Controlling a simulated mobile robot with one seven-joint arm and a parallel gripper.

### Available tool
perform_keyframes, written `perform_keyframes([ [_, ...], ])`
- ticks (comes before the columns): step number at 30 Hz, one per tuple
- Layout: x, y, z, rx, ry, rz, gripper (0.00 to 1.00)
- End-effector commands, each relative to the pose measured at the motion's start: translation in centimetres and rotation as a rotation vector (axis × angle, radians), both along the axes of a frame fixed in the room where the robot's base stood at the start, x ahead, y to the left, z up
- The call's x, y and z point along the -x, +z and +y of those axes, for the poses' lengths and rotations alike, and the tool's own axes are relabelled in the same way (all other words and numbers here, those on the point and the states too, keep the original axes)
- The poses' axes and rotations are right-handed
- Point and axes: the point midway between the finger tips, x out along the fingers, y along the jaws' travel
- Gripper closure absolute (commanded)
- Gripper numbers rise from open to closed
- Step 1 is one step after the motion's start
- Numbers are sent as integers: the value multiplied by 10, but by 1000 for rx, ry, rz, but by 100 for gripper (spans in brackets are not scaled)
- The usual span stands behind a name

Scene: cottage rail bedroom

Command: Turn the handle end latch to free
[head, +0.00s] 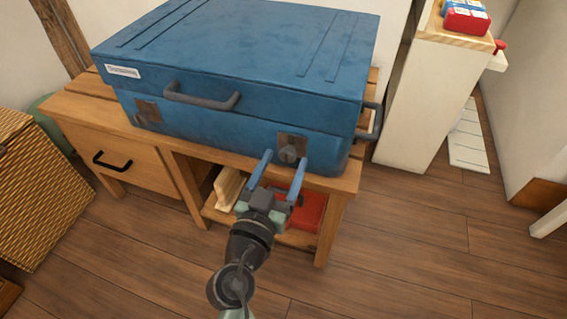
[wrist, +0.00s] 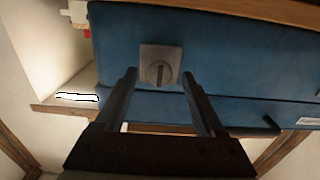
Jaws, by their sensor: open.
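A closed blue case (head: 235,45) lies on a wooden bench. Its front face has two turn latches on metal plates: a right latch (head: 291,150) towards the end with the side handle (head: 372,122), and a left latch (head: 146,114). My gripper (head: 285,158) is open and empty, its fingers pointing at the right latch. In the wrist view the latch knob (wrist: 160,73) shows between the fingertips of my gripper (wrist: 159,78), its ridge upright in the picture. I cannot tell whether the fingers touch it. The front handle (head: 202,97) lies between the latches.
The wooden bench (head: 75,112) has a drawer and an open shelf with a red box (head: 309,211). A wicker basket (head: 40,190) stands at the left. A white cabinet (head: 425,100) stands at the right. The floor (head: 420,240) at the front right is clear.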

Motion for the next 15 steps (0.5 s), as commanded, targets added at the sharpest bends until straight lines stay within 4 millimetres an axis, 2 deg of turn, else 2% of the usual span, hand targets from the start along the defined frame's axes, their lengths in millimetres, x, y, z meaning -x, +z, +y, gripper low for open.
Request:
perform_keyframes([
  [11,-5,0,-2,0,-1,0,29],
  [15,-5,0,-2,0,-1,0,54],
])
